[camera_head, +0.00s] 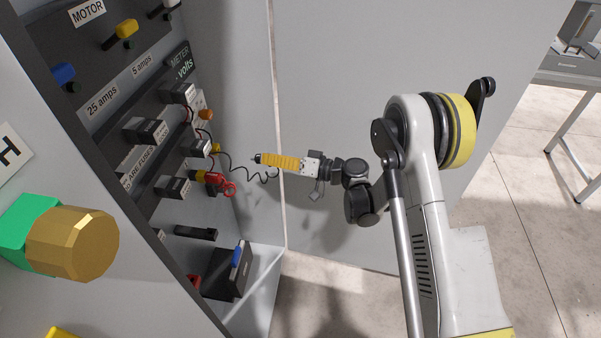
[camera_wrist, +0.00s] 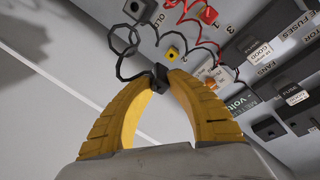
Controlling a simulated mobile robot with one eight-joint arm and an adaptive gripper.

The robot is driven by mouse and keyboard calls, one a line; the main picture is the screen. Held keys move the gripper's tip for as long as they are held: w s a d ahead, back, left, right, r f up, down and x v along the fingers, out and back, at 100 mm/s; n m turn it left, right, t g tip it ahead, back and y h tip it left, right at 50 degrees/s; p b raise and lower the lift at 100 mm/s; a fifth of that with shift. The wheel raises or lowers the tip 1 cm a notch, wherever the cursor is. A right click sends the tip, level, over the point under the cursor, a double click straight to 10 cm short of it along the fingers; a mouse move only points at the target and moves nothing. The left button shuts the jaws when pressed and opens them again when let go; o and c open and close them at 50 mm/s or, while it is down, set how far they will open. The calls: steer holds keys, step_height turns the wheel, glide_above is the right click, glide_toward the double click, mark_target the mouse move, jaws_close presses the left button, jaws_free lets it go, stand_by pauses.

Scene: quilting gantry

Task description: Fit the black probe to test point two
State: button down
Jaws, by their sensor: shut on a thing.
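My gripper (camera_head: 262,160), with yellow ribbed fingers, is shut on a small black probe (camera_wrist: 159,76) at its fingertips, clear in the wrist view. A curly black lead (camera_wrist: 121,62) runs from the probe. The probe is in the air, apart from the panel. In the wrist view a yellow socket (camera_wrist: 172,53) lies just beyond the probe, with nothing seen in it; its number is too small to read surely. In the head view a yellow socket (camera_head: 216,147) lies on the panel left of my gripper. A red probe (camera_head: 213,179) sits at the panel lower down.
A large gold knob (camera_head: 72,243) is at the near left. A dark box (camera_head: 228,280) sits low in the cabinet. Free space surrounds my gripper before the grey cabinet wall.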

mark_target(260, 154)
steer(key=shift+w+a+y+b, duration=0.15)
steer(key=shift+w+a+y, duration=0.1)
steer(key=shift+a+y, duration=0.35)
steer(key=shift+w+a+y+b, duration=0.15)
steer(key=shift+w+a+y, duration=0.05)
steer(key=shift+a+y, duration=0.35)
steer(key=shift+w+a+r, duration=0.1)
steer(key=shift+a, duration=0.15)
steer(key=shift+r+y, duration=0.15)
steer(key=shift+y, duration=0.2)
steer(key=shift+s+f+x, duration=0.15)
steer(key=shift+x, duration=0.8)
steer(key=shift+s+f+x, duration=0.1)
steer(key=shift+f+x, duration=0.05)
steer(key=shift+x, duration=0.75)
steer(key=shift+s+f+x, duration=0.15)
steer(key=shift+x, duration=0.8)
steer(key=shift+f+x, duration=0.2)
steer(key=shift+x, duration=1.15)
steer(key=shift+s+a, duration=0.2)
steer(key=c, duration=1.2)
jaws_free()
steer(key=shift+d, duration=0.1)
